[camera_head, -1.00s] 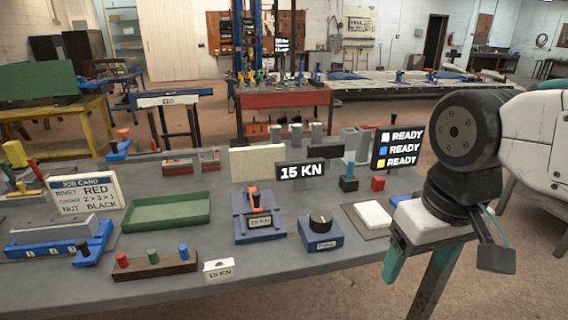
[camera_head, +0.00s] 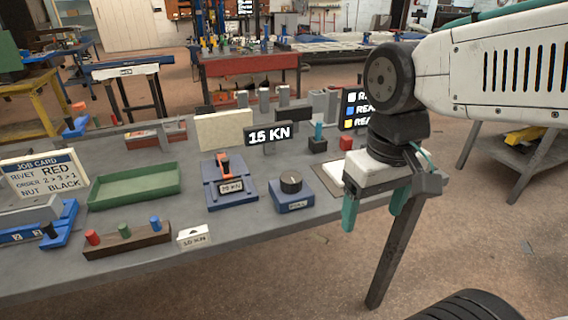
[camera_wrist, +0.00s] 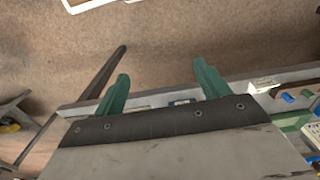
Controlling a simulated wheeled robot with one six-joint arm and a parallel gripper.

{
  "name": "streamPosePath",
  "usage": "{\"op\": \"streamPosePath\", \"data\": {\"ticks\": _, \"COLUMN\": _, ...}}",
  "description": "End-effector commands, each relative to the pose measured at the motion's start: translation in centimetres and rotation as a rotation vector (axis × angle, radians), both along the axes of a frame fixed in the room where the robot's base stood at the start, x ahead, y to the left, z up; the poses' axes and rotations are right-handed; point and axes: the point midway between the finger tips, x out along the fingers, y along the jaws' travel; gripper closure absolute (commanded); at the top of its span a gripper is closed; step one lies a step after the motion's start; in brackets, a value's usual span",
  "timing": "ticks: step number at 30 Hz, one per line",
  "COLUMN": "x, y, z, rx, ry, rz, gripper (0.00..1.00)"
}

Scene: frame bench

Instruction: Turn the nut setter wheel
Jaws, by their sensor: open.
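A black round knob (camera_head: 291,183) sits on a small blue box (camera_head: 292,198) with a label that seems to read PULL, near the bench's front right. No part is plainly marked as the nut setter wheel. A blue base (camera_head: 229,196) with an orange lever (camera_head: 223,165) and a 15 KN plate stands left of the knob. My gripper (camera_head: 374,208) is open and empty, teal fingers pointing down, at the bench's right end and right of the knob. In the wrist view my gripper (camera_wrist: 160,85) shows spread fingers with floor and the bench edge beyond.
A 15 KN sign (camera_head: 268,134) stands behind, with a partly covered READY panel (camera_head: 355,108). A green tray (camera_head: 135,186), a wooden block of coloured pegs (camera_head: 127,240) and a job card (camera_head: 46,175) are further left.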

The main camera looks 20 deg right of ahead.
Motion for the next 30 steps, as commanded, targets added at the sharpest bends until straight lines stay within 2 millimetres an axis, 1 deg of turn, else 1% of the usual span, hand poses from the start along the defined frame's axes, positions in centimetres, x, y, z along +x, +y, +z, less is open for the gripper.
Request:
{"op": "streamPosePath", "data": {"ticks": 1, "x": 1.4, "y": 0.1, "z": -0.3, "rx": -0.001, "ry": 0.035, "rz": 0.004, "gripper": 0.25}}
{"op": "streamPosePath", "data": {"ticks": 5, "x": 5.8, "y": 0.5, "z": -0.9, "rx": -0.002, "ry": 0.09, "rz": -0.011, "gripper": 0.25}}
{"op": "streamPosePath", "data": {"ticks": 6, "x": 7.3, "y": 0.7, "z": -1.2, "rx": -0.003, "ry": 0.102, "rz": -0.021, "gripper": 0.25}}
{"op": "streamPosePath", "data": {"ticks": 8, "x": 9.6, "y": 0.9, "z": -1.7, "rx": -0.005, "ry": 0.116, "rz": -0.038, "gripper": 0.25}}
{"op": "streamPosePath", "data": {"ticks": 9, "x": 11.2, "y": 1.1, "z": -2.2, "rx": -0.007, "ry": 0.123, "rz": -0.052, "gripper": 0.25}}
{"op": "streamPosePath", "data": {"ticks": 11, "x": 13.7, "y": 1.4, "z": -2.9, "rx": -0.009, "ry": 0.132, "rz": -0.073, "gripper": 0.25}}
{"op": "streamPosePath", "data": {"ticks": 12, "x": 15.4, "y": 1.6, "z": -3.5, "rx": -0.01, "ry": 0.134, "rz": -0.089, "gripper": 0.25}}
{"op": "streamPosePath", "data": {"ticks": 14, "x": 17.8, "y": 1.9, "z": -4.4, "rx": -0.012, "ry": 0.135, "rz": -0.116, "gripper": 0.25}}
{"op": "streamPosePath", "data": {"ticks": 15, "x": 19.4, "y": 2.1, "z": -5.0, "rx": -0.012, "ry": 0.129, "rz": -0.135, "gripper": 0.25}}
{"op": "streamPosePath", "data": {"ticks": 18, "x": 22.9, "y": 2.5, "z": -6.1, "rx": -0.013, "ry": 0.111, "rz": -0.182, "gripper": 0.25}}
{"op": "streamPosePath", "data": {"ticks": 21, "x": 25.9, "y": 2.7, "z": -6.4, "rx": -0.009, "ry": 0.074, "rz": -0.233, "gripper": 0.25}}
{"op": "streamPosePath", "data": {"ticks": 22, "x": 27.0, "y": 2.8, "z": -6.0, "rx": -0.004, "ry": 0.048, "rz": -0.256, "gripper": 0.25}}
{"op": "streamPosePath", "data": {"ticks": 23, "x": 27.6, "y": 2.9, "z": -5.4, "rx": 0.001, "ry": 0.023, "rz": -0.274, "gripper": 0.25}}
{"op": "streamPosePath", "data": {"ticks": 24, "x": 27.9, "y": 2.9, "z": -5.3, "rx": 0.004, "ry": 0.008, "rz": -0.295, "gripper": 0.25}}
{"op": "streamPosePath", "data": {"ticks": 26, "x": 27.9, "y": 2.9, "z": -5.7, "rx": 0.005, "ry": 0.007, "rz": -0.312, "gripper": 0.25}}
{"op": "streamPosePath", "data": {"ticks": 30, "x": 27.7, "y": 2.9, "z": -7.6, "rx": 0.004, "ry": 0.012, "rz": -0.314, "gripper": 0.25}}
